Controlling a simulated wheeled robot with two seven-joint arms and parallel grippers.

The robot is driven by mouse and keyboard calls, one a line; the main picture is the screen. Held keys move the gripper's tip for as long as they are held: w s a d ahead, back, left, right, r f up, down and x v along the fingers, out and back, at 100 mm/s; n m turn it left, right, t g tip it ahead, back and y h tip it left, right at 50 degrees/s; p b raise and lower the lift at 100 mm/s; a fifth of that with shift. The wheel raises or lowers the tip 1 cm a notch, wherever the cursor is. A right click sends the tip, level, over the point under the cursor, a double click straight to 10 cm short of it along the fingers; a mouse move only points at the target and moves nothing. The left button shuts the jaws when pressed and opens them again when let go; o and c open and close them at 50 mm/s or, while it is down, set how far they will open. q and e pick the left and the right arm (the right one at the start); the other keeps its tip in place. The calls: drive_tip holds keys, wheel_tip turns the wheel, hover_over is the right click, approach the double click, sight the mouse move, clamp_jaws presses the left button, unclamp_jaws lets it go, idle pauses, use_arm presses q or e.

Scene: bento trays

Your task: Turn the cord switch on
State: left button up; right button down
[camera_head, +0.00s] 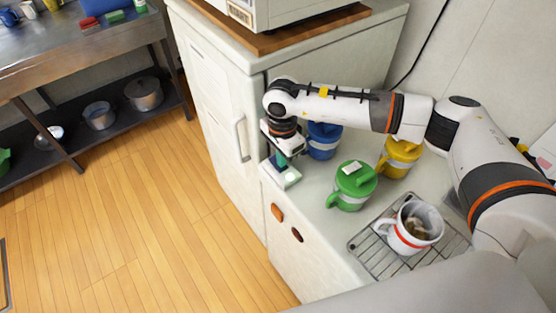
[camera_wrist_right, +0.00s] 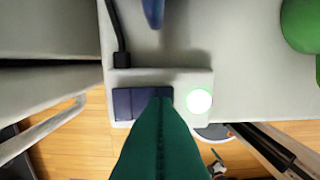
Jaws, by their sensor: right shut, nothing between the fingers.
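The cord switch is a pale box (camera_head: 290,179) at the front left corner of the white counter in the head view. The wrist view shows the box (camera_wrist_right: 193,79) from above, with a dark rocker (camera_wrist_right: 123,103) and a round lamp (camera_wrist_right: 199,101) glowing white with a green rim. A black cord (camera_wrist_right: 119,35) enters its top edge. My right gripper (camera_head: 280,161) points down at the switch. In the wrist view its green fingers (camera_wrist_right: 160,102) are shut and empty, their tips over the right part of the rocker. Contact cannot be told. My left gripper is not in view.
Blue (camera_head: 323,143), green (camera_head: 351,186) and yellow (camera_head: 400,157) lidded mugs stand right of the switch. A white mug (camera_head: 412,229) sits on a wire rack (camera_head: 372,258). A white cabinet (camera_head: 215,85) with a handle rises behind left. The floor at left is clear.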

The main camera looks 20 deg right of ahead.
wheel_tip(320, 180, up, 6)
drive_tip(key=p, duration=0.2)
drive_tip(key=shift+r, duration=0.25)
drive_tip(key=shift+s+f, duration=0.1)
idle(0.6)
